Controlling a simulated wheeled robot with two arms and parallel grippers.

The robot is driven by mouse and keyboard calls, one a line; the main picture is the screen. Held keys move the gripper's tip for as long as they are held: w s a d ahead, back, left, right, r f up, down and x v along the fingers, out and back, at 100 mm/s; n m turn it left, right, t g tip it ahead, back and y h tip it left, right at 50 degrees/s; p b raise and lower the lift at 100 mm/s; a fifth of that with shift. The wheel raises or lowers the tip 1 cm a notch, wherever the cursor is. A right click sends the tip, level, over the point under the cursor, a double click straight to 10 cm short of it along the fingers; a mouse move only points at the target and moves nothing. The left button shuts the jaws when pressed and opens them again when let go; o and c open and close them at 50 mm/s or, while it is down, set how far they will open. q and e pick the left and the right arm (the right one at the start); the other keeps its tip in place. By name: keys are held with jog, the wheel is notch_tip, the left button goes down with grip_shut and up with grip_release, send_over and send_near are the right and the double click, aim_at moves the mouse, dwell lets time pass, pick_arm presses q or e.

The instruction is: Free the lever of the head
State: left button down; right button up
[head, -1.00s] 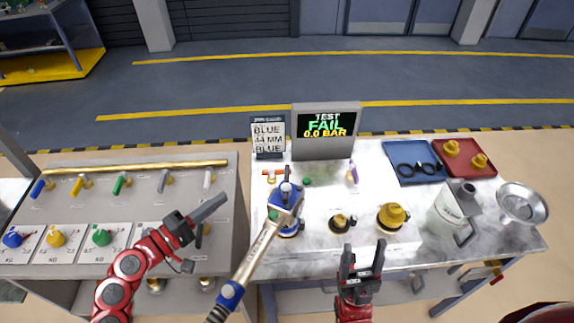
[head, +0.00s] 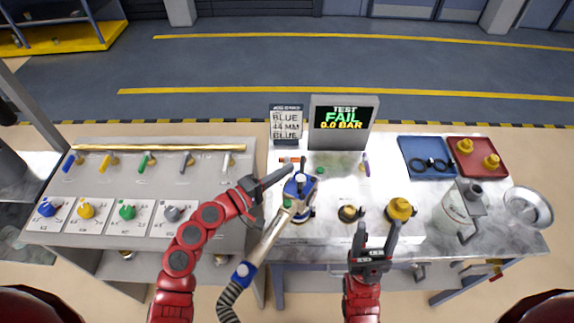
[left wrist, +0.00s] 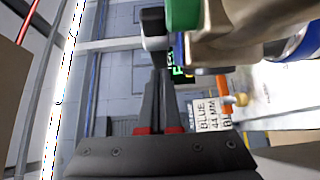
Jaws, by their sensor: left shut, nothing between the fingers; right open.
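The blue and metal fill head (head: 300,187) stands on the white bench, its hose handle (head: 262,243) running down toward me. A green knob shows on it in the left wrist view (left wrist: 184,14), beside its beige body (left wrist: 225,40). I cannot clearly tell the lever from the head's other parts. My left gripper (head: 288,172) is shut and empty, its tips close to the head's left side; whether they touch it is unclear. Its dark fingers show in the left wrist view (left wrist: 156,80). My right gripper (head: 376,232) is open and empty in front of the yellow-topped fittings.
The screen (head: 343,125) reads TEST FAIL 0.0 BAR. A sign (head: 286,127) reads BLUE 44 MM BLUE. Yellow caps (head: 399,209), a jug (head: 457,210), a funnel (head: 530,208), and blue (head: 418,171) and red (head: 490,168) trays stand right. A valve panel (head: 140,178) is left.

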pick_arm(q)
jog(key=shift+d, duration=0.4)
jog(key=m+g+h+b, duration=0.1)
jog(key=g+b, duration=0.1)
jog(key=d+m+g+h+b, duration=0.1)
jog(key=m+g+b, duration=0.1)
jog(key=g+b, duration=0.1)
jog(key=w+m+g+h+b, duration=0.1)
jog(key=m+g+b, duration=0.1)
jog(key=shift+w+d+h, duration=0.1)
jog(key=shift+d+h, duration=0.15)
jog(key=shift+h, duration=0.05)
dwell(0.4)
